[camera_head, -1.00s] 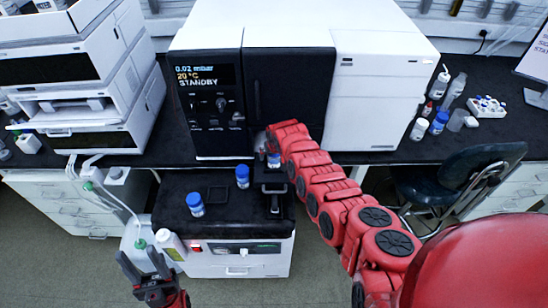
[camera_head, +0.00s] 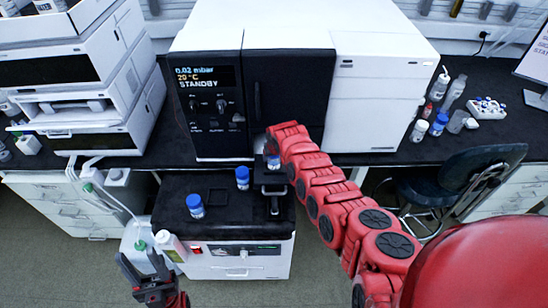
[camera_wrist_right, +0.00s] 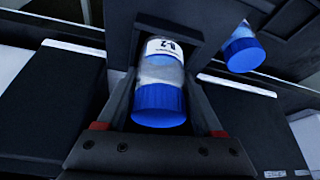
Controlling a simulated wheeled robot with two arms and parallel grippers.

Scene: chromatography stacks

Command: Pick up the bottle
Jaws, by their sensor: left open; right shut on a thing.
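A clear bottle with a blue cap and a white label (camera_wrist_right: 160,85) is between the fingers of my right gripper (camera_wrist_right: 158,100), which is shut on it. In the head view this bottle (camera_head: 273,161) is at the end of the red right arm, over the back right of the black-topped cart. Two more blue-capped bottles stand on the cart, one (camera_head: 242,177) close to its left and one (camera_head: 195,205) further left and nearer. My left gripper (camera_head: 148,270) is open and empty at the lower left, in front of the cart.
The cart top (camera_head: 225,215) has free room at its front. A black square frame (camera_head: 217,196) lies on it. A white bottle (camera_head: 170,246) and tubing are at its left. The instrument (camera_head: 215,100) stands behind, and a chair (camera_head: 455,185) is at right.

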